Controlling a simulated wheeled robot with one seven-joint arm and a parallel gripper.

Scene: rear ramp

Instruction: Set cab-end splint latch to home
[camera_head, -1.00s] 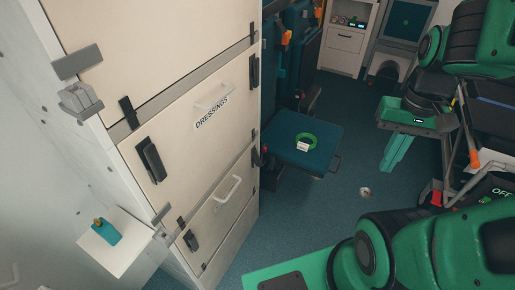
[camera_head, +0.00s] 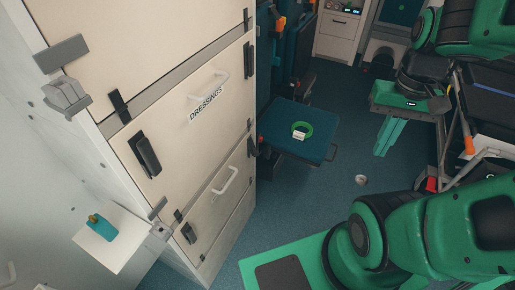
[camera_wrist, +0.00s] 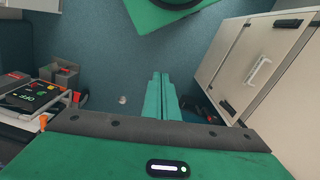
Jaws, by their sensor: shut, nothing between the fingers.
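A cream cabinet (camera_head: 190,130) stands at left with a drawer labelled DRESSINGS. The lower drawer (camera_head: 222,205) has no label that I can read. It has a dark latch (camera_head: 188,232) at its near end and another (camera_head: 251,147) at its far end. I cannot tell which of these is the cab-end splint latch. My gripper (camera_head: 387,148) hangs over the floor to the right of the cabinet, apart from it, fingers down and shut with nothing between them. In the wrist view my gripper (camera_wrist: 160,85) points away from the cabinet front (camera_wrist: 245,65), which is at right with dark latches.
A teal fold-down seat (camera_head: 325,150) with a green ring stands beyond the cabinet. A stretcher (camera_head: 490,125) stands at right. Blue floor (camera_head: 310,195) lies open between.

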